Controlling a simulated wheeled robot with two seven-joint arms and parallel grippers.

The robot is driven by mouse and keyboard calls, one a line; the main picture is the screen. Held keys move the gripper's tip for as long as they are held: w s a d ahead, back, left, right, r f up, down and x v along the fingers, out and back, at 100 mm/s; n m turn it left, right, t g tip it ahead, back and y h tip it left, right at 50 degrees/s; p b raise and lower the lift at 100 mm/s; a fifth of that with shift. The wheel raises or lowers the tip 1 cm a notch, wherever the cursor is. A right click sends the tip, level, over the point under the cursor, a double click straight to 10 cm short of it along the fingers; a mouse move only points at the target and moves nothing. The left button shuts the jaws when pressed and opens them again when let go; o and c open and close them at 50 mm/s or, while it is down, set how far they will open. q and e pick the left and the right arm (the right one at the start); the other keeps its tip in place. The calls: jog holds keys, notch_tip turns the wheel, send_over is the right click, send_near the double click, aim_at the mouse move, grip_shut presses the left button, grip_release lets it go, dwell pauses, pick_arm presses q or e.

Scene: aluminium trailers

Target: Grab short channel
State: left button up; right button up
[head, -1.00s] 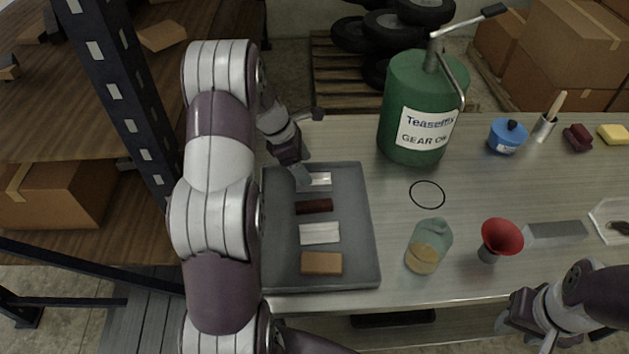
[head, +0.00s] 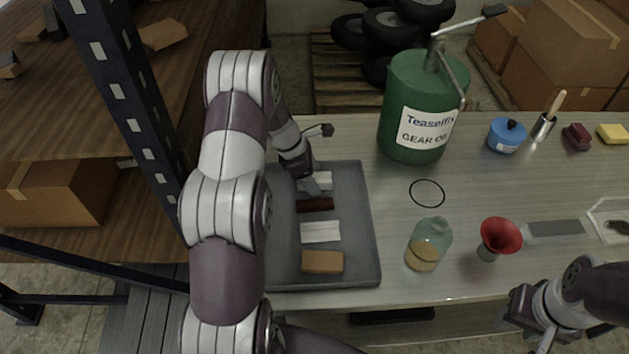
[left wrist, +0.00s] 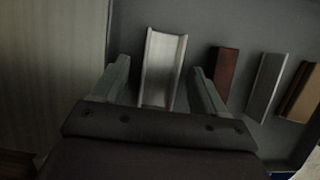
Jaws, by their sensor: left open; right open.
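A short pale metal channel (head: 323,180) lies at the far end of the grey tray (head: 364,235), partly hidden by my left gripper (head: 307,187) in the head view. In the left wrist view the channel (left wrist: 162,68) lies between the two spread fingers of my left gripper (left wrist: 160,85), with a gap on each side. The left gripper is open and holds nothing. My right gripper (head: 515,322) is open and empty at the table's front right edge.
The tray also holds a dark red block (head: 316,205), another pale channel (head: 320,232) and a brown block (head: 322,262). A green gear oil can (head: 402,90), a glass jar (head: 429,243) and a red funnel (head: 500,237) stand to the right.

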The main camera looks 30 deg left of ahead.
pick_arm(q)
jog(key=c, duration=1.1)
